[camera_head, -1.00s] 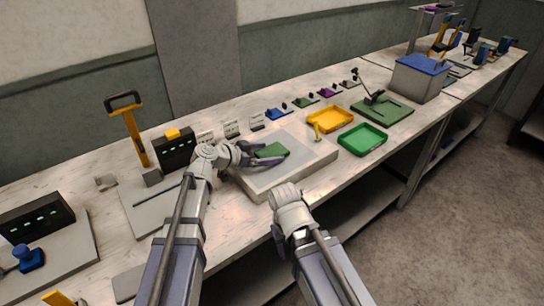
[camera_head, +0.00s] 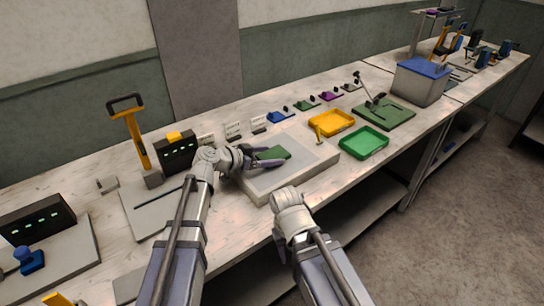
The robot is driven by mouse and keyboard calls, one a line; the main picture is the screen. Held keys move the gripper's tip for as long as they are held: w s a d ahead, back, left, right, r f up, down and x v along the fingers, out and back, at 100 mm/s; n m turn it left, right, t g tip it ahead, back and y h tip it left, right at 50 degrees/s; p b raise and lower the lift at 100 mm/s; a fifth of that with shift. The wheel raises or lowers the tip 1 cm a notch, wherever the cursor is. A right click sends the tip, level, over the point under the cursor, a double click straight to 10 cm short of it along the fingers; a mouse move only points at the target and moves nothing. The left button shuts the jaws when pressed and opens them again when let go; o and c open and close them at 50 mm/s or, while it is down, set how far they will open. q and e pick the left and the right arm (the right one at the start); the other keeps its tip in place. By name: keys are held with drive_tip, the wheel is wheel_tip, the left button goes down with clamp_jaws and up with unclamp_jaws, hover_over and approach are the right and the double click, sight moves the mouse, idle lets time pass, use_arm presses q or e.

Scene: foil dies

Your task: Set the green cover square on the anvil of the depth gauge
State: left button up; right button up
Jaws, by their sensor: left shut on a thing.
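My left gripper (camera_head: 262,161) is shut on the green cover (camera_head: 273,153), a flat dark green piece. It holds the cover over the pale raised block (camera_head: 310,168) in the middle of the bench. I cannot tell whether the cover touches the block. A black box with green lights and a yellow top (camera_head: 177,152) stands behind my left arm. A similar black display box (camera_head: 36,220) is at the far left. I cannot make out which thing is the depth gauge, or its anvil.
A yellow tray (camera_head: 349,120) and a green tray (camera_head: 382,144) lie right of the block. A yellow-handled tool (camera_head: 137,135) stands at left. Beyond the trays are a green plate with a lever (camera_head: 402,116) and a blue-topped grey box (camera_head: 413,86).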

sight(268, 157)
use_arm(q)
drive_tip(key=shift+r, duration=0.15)
wheel_tip(268, 157, up, 10)
drive_tip(key=p, duration=1)
drive_tip(key=shift+f, duration=0.2)
